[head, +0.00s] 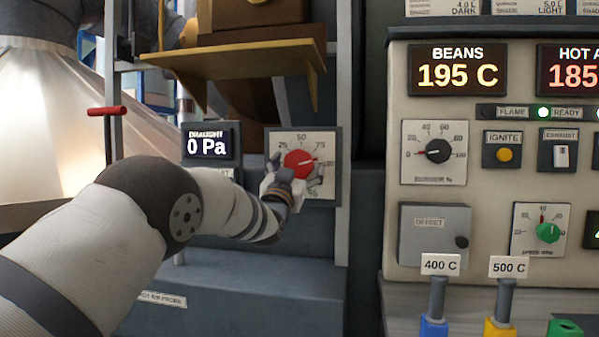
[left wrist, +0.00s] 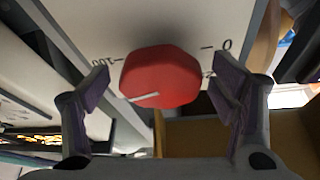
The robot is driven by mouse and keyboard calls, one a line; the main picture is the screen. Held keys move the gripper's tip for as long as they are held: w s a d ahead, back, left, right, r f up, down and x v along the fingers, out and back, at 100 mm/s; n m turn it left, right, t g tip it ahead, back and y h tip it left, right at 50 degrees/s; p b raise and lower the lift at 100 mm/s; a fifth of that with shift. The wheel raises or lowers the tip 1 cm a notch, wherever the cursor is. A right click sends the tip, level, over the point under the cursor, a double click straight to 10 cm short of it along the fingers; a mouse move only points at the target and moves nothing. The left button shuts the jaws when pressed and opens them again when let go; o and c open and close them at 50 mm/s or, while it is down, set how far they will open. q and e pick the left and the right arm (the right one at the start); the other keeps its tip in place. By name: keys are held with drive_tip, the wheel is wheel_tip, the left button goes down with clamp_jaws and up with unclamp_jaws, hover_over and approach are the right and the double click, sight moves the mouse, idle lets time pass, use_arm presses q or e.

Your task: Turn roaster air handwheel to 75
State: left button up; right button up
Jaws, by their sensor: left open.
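The red roaster air handwheel (head: 299,163) sits on a white dial plate (head: 325,187) marked 25, 50, 75 and more. In the head view its pointer mark lies toward the right side, near 75, but I cannot read the exact value. My left gripper (head: 291,184) is at the wheel and hides the dial's lower left. In the left wrist view the red wheel (left wrist: 160,80) stands between my left gripper's two open fingers (left wrist: 163,68), with a visible gap on each side. A white line shows on the wheel's face. My right gripper is not in view.
A draught display (head: 208,146) reading 0 Pa is left of the dial. A brown ledge (head: 232,63) juts out above it. A control panel (head: 393,150) with a black knob (head: 438,151) and a green knob (head: 547,232) stands at right. A red-handled lever (head: 107,111) is at left.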

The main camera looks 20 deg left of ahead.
use_arm(q)
drive_tip(key=shift+w+r, duration=0.25)
drive_tip(key=c, duration=1.2)
drive_tip(key=shift+o, duration=0.2)
drive_tip(key=shift+n, duration=0.4)
drive_tip(key=shift+n+g+y, duration=0.2)
drive_tip(key=shift+n+y, duration=0.85)
drive_tip(key=shift+n, duration=0.75)
drive_tip(key=shift+n+g+y, duration=0.2)
drive_tip(key=shift+n+y, duration=0.85)
drive_tip(key=shift+n, duration=1.05)
